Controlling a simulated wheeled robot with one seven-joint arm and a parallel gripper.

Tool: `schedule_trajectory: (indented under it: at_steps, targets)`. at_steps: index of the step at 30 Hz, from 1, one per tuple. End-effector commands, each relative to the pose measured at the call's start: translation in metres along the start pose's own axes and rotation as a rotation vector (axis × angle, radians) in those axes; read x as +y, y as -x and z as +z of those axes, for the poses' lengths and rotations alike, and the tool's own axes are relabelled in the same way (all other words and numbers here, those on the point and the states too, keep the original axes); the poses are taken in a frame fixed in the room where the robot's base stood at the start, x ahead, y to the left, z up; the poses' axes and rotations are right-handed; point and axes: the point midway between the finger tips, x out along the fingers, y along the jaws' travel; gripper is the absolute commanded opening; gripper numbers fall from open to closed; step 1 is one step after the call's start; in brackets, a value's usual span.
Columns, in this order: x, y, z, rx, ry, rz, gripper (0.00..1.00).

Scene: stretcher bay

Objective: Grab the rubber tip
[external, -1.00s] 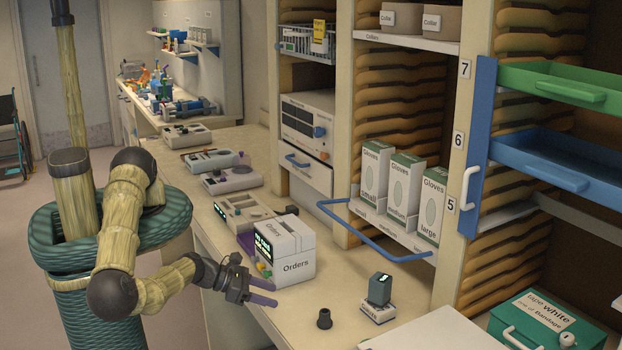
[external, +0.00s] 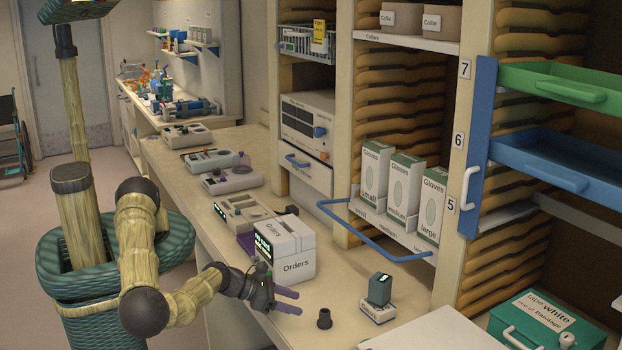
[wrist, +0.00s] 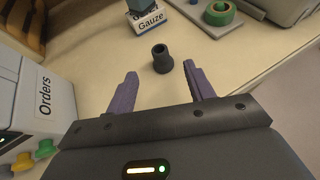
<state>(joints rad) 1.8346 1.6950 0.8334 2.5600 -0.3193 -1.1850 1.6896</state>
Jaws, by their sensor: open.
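The rubber tip (external: 324,319) is a small dark, hollow cylinder with a wider foot, standing on the beige counter near its front edge. In the wrist view the rubber tip (wrist: 162,58) lies just beyond the fingertips, roughly midway between them, with its dark opening showing. My gripper (external: 298,301) is open and empty, with purple fingers pointing at the tip from the left in the external view. In the wrist view my gripper (wrist: 160,75) has its two fingers spread wide, and neither touches the tip.
The white Orders box (external: 286,254) stands close beside my gripper. A Gauze box (external: 378,310) with a grey-teal block (external: 380,289) on it stands beyond the tip. A green tape roll (wrist: 220,12) lies further off. The counter around the tip is clear.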

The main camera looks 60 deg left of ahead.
Motion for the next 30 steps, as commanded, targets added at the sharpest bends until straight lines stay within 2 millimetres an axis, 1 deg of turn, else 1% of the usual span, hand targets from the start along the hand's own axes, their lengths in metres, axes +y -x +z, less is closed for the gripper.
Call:
schedule_trajectory:
  at_steps: [1, 11, 13, 17, 30]
  targets:
    - [0.000, -0.006, -0.004, -0.003, 0.002, 0.000, 0.53]
    - [0.000, -0.031, -0.004, -0.002, 0.003, 0.000, 0.53]
    - [0.000, -0.037, 0.002, -0.001, 0.000, -0.001, 0.53]
    - [0.000, -0.050, 0.002, -0.001, -0.001, 0.000, 0.53]
    - [0.000, -0.056, 0.001, -0.001, -0.001, -0.001, 0.53]
